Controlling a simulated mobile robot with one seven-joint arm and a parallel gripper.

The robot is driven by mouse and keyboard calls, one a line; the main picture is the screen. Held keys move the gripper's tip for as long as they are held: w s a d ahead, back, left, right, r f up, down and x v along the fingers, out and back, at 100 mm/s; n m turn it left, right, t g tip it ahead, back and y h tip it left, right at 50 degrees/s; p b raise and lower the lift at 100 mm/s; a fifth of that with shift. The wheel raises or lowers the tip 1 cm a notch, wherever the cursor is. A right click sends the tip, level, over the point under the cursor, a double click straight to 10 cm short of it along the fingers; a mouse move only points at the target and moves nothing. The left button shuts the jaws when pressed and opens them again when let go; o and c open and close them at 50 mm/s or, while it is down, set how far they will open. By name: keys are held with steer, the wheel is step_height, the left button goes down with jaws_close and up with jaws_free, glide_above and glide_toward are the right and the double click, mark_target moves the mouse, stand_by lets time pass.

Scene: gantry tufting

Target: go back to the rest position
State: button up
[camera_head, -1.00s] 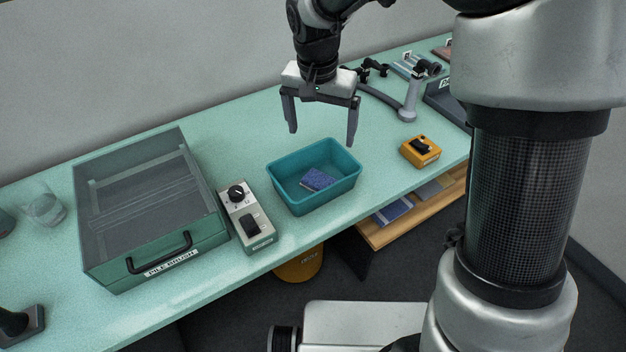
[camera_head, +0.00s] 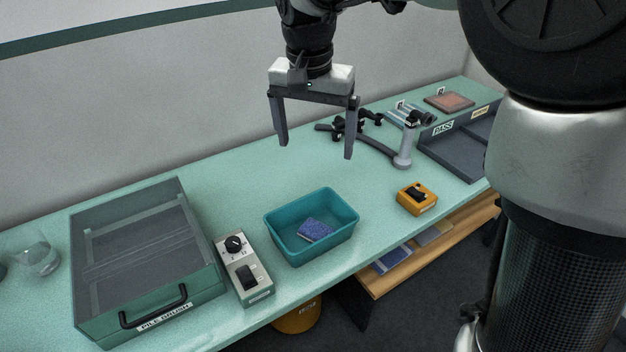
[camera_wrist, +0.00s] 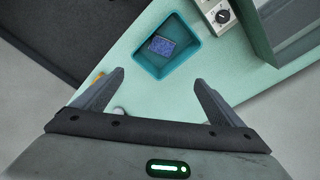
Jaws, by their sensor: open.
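My gripper (camera_head: 314,150) is open and empty, raised above the bench behind the teal bin, with its two fingers pointing down and well apart. It also shows in the wrist view (camera_wrist: 160,82), with nothing between the fingers. The teal bin (camera_head: 280,244) stands on the bench, and a blue block-like piece (camera_head: 314,230) lies inside it. The bin also shows in the wrist view (camera_wrist: 192,50) beyond the fingertips, with the blue piece (camera_wrist: 161,46) in it.
A lidded case labelled PILE BRUSH (camera_head: 150,255) and a grey control box with a knob (camera_head: 245,270) stand left of the bin. A yellow switch box (camera_head: 416,200), a curved grey stand (camera_head: 403,155) and a PASS tray (camera_head: 450,155) stand to the right. A glass (camera_head: 38,260) is far left.

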steer(key=s+d+r+n+t+p, duration=0.1)
steer(key=s+d+r, duration=0.2)
steer(key=s+d, duration=0.2)
steer(key=s+d+r+n+t, duration=0.1)
steer(key=s+d+r, duration=0.2)
steer(key=s+d, duration=0.2)
steer(key=s+d+f+t, duration=0.1)
steer(key=s+d, duration=0.1)
steer(key=s, duration=0.3)
steer(key=s+d+f+n+p, duration=0.1)
steer(key=s+d, duration=0.2)
steer(key=s, duration=0.2)
steer(key=shift+d+f+t+y, duration=0.15)
steer(key=shift+f+t+y, duration=0.15)
steer(key=shift+t, duration=0.1)
